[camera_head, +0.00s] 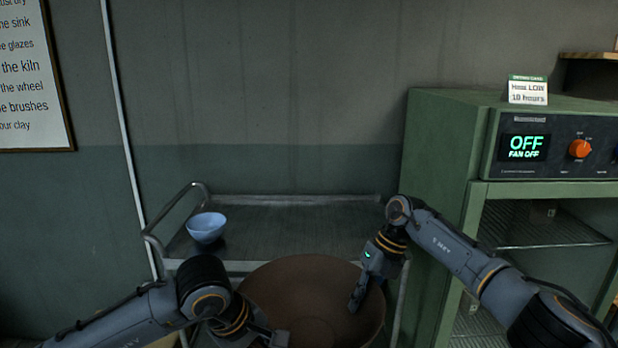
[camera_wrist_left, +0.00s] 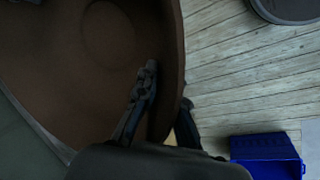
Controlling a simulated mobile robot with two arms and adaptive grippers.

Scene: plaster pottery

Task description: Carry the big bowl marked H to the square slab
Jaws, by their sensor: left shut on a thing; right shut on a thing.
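The big brown bowl (camera_head: 300,290) is in front of me at the bottom of the head view, its hollow facing up. It also fills the left of the left wrist view (camera_wrist_left: 60,80). My right gripper (camera_head: 360,290) is shut on its right rim, one finger showing inside the bowl. My left gripper (camera_head: 275,338) is at its near left side. In the left wrist view it (camera_wrist_left: 166,100) is shut on the rim, one finger inside and one outside. The mark H is not visible. I cannot make out a square slab.
A metal trolley (camera_head: 290,225) stands behind the bowl against the wall, with a small light-blue bowl (camera_head: 206,228) at its left. A green cabinet (camera_head: 440,170) with an OFF display stands at right. A blue crate (camera_wrist_left: 265,150) lies on the plank floor (camera_wrist_left: 240,70).

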